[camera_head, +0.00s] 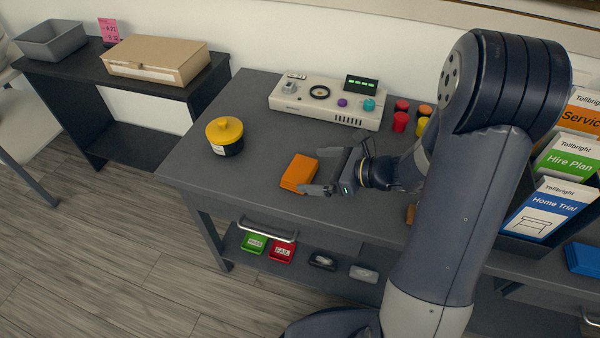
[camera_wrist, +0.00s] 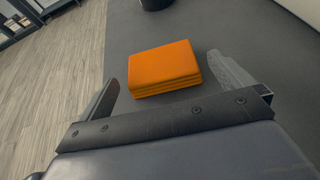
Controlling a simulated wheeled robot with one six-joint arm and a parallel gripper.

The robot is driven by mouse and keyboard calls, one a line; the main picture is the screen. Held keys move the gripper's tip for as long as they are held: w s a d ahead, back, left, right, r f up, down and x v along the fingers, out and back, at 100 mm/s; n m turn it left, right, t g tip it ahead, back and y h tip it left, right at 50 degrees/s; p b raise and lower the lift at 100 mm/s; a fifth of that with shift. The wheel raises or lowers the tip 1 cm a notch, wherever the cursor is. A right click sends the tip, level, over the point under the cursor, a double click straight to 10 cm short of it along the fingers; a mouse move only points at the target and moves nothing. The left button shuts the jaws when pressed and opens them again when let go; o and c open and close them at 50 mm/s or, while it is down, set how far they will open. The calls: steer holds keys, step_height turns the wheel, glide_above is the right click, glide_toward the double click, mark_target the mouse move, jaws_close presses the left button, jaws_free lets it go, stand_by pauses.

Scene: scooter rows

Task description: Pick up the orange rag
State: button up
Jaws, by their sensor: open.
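The orange rag (camera_head: 299,172) is a folded, layered block lying on the dark grey workbench (camera_head: 250,130), near its front edge. It also shows in the wrist view (camera_wrist: 163,67), ahead of and between the two fingers. My gripper (camera_head: 322,170) is open and empty, just to the right of the rag in the head view. In the wrist view the open fingers (camera_wrist: 165,85) stand on either side of the rag's near end. The right finger is close to the rag; I cannot tell whether they touch.
A yellow-lidded black pot (camera_head: 225,136) stands left of the rag. A control box (camera_head: 327,101) is at the back, with red and yellow pieces (camera_head: 401,121) beside it. Leaflet holders (camera_head: 548,212) stand at right. Green and red boxes (camera_head: 281,250) lie on the lower shelf.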

mark_target(304, 171)
steer(key=x, duration=0.4)
steer(key=shift+s+a+f+b, duration=0.1)
steer(key=shift+f+b, duration=0.1)
steer(key=shift+b, duration=0.15)
steer(key=shift+w+a+f, duration=0.15)
steer(key=shift+w+a, duration=0.15)
steer(key=shift+a, duration=0.15)
steer(key=shift+c, duration=0.2)
steer(key=c, duration=0.6)
